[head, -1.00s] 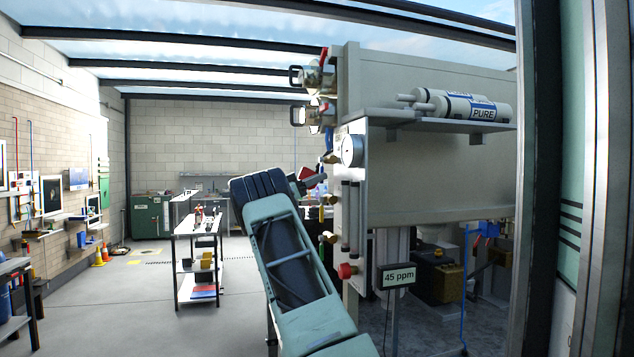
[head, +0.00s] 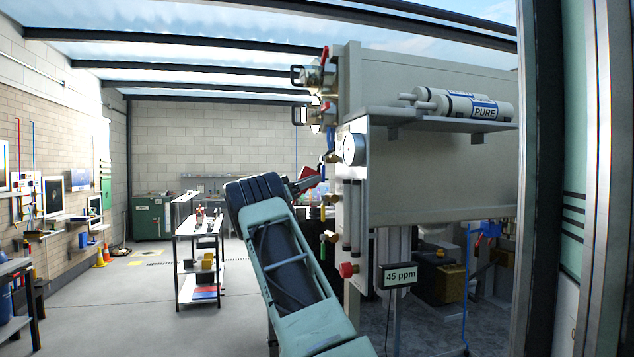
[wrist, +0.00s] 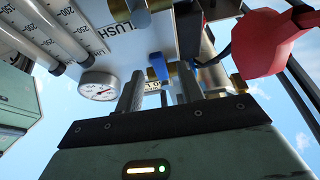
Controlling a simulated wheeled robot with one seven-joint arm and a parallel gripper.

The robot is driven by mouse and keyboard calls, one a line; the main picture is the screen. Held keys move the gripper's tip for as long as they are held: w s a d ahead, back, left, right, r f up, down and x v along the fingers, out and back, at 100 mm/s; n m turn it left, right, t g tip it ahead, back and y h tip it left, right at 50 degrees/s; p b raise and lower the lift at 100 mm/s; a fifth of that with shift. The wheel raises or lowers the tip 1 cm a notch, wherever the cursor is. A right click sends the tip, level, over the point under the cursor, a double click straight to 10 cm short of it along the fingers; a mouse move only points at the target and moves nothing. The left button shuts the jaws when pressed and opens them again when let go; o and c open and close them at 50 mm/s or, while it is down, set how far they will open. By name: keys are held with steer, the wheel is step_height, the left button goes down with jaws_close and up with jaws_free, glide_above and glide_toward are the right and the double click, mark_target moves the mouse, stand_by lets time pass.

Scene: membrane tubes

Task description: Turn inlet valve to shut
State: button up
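My gripper (head: 312,184) reaches up and right toward the valve side of the grey panel unit. In the wrist view its two fingers (wrist: 160,90) stand apart with a gap between them. A blue handle (wrist: 160,67) shows beyond that gap, beside brass fittings; I cannot tell whether the fingers touch it. In the head view a blue handle (head: 330,139) sits above a brass valve (head: 332,157). A red part (head: 308,172) lies by the gripper, and a large red part (wrist: 265,42) is at the wrist view's right. No inlet label is clearly readable.
A round gauge (head: 353,149) and upright flow tubes (head: 351,215) are close to the gripper. A red knob (head: 348,270) sits lower, left of the 45 ppm display (head: 399,276). A shelf (head: 440,120) holds white cartridges. A trolley (head: 198,260) stands behind at left, with clear floor.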

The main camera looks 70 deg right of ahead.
steer(key=b+v, duration=0.3)
steer(key=v, duration=1.1)
steer(key=shift+w+a+f, duration=0.2)
steer(key=shift+w, duration=0.05)
